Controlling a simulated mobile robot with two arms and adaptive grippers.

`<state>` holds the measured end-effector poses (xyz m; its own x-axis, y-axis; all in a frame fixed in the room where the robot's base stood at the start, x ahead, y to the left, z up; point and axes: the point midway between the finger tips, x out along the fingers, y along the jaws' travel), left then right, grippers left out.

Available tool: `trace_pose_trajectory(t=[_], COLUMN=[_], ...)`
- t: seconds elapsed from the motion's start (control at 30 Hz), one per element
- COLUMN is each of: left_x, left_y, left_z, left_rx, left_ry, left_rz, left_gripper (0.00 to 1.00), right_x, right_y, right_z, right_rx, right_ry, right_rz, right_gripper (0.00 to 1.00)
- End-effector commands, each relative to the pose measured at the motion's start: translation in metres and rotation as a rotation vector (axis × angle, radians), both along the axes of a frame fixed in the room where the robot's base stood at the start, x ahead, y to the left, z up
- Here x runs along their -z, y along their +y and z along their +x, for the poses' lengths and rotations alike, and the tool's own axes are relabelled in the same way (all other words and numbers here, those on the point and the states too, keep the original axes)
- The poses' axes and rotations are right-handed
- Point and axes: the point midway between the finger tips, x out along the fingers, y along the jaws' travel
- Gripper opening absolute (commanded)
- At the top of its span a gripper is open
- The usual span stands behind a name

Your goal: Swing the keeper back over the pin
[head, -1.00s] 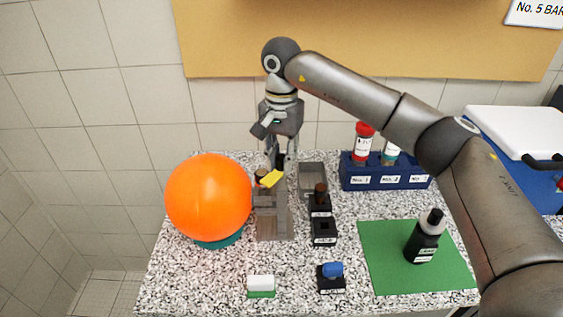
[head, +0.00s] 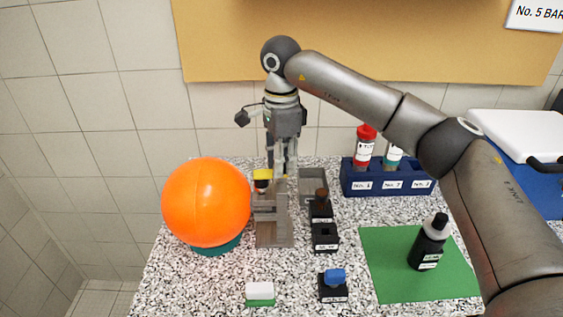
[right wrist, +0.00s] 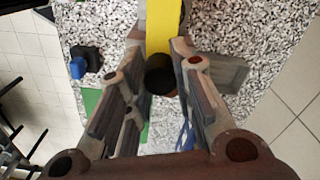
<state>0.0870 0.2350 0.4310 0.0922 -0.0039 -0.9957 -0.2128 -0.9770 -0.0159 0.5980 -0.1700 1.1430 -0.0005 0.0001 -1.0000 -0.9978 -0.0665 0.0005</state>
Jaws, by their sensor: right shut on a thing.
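The yellow keeper (head: 262,174) is at the top of a grey stand (head: 273,232), just right of the orange ball. In the head view it lies over a dark upright piece (head: 262,186), which may be the pin; I cannot tell how fully it covers it. My right gripper (head: 277,173) points down over the stand. In the right wrist view the yellow keeper (right wrist: 163,28) runs between the fingertips (right wrist: 158,45), which are shut on it. A dark round end (right wrist: 160,80) shows between the fingers. My left gripper is not in view.
The large orange ball (head: 207,202) stands close left of the stand. Small black holders (head: 324,238) and a grey tray (head: 313,184) are close right. A blue rack (head: 386,178) with bottles is behind right. A black bottle (head: 430,241) stands on a green mat (head: 385,285).

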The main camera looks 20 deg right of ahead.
Motion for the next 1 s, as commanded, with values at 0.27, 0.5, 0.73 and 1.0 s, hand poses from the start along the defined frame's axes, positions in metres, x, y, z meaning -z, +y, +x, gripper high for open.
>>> trace_pose_trajectory(t=[0.27,0.5,0.73,1.0], left_x=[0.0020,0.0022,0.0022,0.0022], left_y=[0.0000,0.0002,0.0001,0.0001], left_z=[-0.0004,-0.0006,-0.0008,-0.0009], left_rx=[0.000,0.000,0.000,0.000], left_ry=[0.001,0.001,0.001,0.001], left_rz=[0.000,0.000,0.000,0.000], left_gripper=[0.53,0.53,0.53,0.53], right_x=[-0.0015,-0.0018,-0.0019,-0.0011], right_y=[-0.0003,-0.0003,-0.0002,-0.0003], right_z=[0.0006,0.0007,0.0008,0.0005], right_rx=[0.085,0.102,0.102,0.101], right_ry=[-0.003,-0.004,-0.004,-0.002], right_rz=[0.000,0.000,0.001,0.001], right_gripper=[0.00,0.00,0.00,0.46])
